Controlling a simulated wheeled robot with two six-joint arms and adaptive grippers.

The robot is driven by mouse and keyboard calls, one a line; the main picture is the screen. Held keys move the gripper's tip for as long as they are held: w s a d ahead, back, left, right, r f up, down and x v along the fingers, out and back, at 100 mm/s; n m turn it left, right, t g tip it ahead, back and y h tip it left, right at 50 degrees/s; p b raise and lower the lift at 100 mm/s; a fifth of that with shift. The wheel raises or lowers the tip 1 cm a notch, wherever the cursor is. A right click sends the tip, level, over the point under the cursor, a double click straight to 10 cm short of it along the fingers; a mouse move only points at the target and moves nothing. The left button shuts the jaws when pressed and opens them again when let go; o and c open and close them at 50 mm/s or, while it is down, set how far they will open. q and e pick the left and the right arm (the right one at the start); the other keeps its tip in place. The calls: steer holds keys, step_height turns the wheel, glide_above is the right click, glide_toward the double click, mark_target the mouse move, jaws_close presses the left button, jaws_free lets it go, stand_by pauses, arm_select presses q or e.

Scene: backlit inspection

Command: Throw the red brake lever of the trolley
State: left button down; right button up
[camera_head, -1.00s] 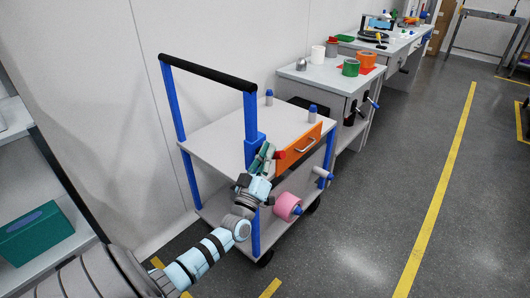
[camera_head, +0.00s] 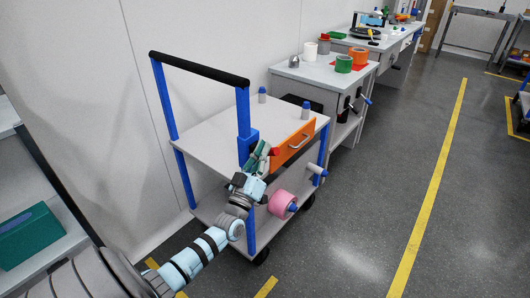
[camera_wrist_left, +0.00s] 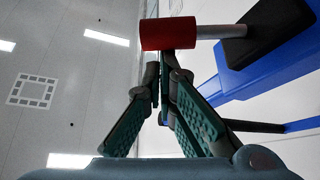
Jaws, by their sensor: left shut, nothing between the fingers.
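The trolley (camera_head: 215,140) has blue posts, a black push bar, a light top and an orange drawer. Its brake lever shows in the head view as a small red grip (camera_head: 274,152) beside the blue post at the near corner. In the left wrist view the red grip (camera_wrist_left: 168,33) sits on a metal rod from a dark block on a blue post. My left gripper (camera_head: 263,150) is shut and empty, its fingertips (camera_wrist_left: 166,62) right at the grip. I cannot tell whether they touch it. My right gripper is in neither view.
A pink roll (camera_head: 282,203) hangs on the trolley's side below the gripper. A workbench (camera_head: 330,72) with tape rolls stands behind the trolley. A shelf with a green box (camera_head: 28,236) is at the left.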

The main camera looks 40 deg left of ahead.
arm_select(q)
step_height(320, 180, down, 8)
steer(key=d+m+h+b, duration=0.2)
steer(key=m+h+b, duration=0.7)
steer(key=m, duration=0.7)
steer(key=shift+r+h, duration=0.2)
steer(key=shift+h, duration=0.7)
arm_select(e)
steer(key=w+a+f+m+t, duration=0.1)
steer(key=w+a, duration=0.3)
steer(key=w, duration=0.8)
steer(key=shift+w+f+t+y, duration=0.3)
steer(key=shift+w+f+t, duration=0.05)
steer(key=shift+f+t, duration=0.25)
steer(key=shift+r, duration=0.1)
